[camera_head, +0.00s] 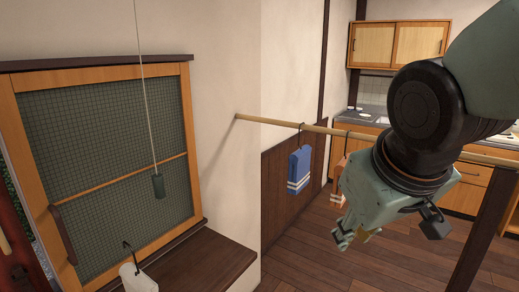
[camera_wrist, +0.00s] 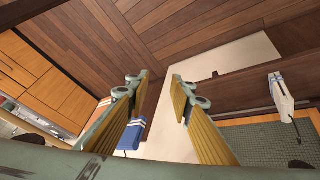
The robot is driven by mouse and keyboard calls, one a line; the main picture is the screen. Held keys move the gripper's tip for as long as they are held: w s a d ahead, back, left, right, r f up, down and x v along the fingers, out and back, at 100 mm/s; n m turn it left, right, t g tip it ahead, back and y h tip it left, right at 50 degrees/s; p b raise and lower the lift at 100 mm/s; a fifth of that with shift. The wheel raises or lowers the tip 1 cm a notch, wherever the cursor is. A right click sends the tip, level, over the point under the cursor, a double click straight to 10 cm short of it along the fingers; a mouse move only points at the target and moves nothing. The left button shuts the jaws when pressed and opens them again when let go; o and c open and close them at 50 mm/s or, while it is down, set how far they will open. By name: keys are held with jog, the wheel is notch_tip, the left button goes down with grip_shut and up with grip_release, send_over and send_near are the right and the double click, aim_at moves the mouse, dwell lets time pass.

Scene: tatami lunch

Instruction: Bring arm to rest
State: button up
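My gripper (camera_head: 388,232) hangs in the air on the right of the head view, pointing downward. In the wrist view its two yellow-padded fingers (camera_wrist: 160,88) stand apart with nothing between them. It is open and empty. In the head view my arm comes in from the upper right, and the gripper is in front of the bamboo pole and the floor. No resting place for the arm can be told from the frames.
A bamboo pole (camera_head: 262,121) runs from the wall behind my arm. A blue striped cloth (camera_head: 299,170) and a partly hidden orange cloth (camera_head: 340,172) hang from it. A green weight (camera_head: 158,186) hangs on a cord. A white hooked item (camera_head: 138,281) is at the lower left.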

jog(key=s+d+r+m+g, duration=0.1)
jog(key=s, duration=0.8)
jog(key=s+d+r+m+g, duration=0.1)
jog(key=s+m, duration=0.1)
jog(key=s, duration=0.7)
jog(key=shift+d+r+p, duration=0.2)
jog(key=shift+r+p, duration=0.2)
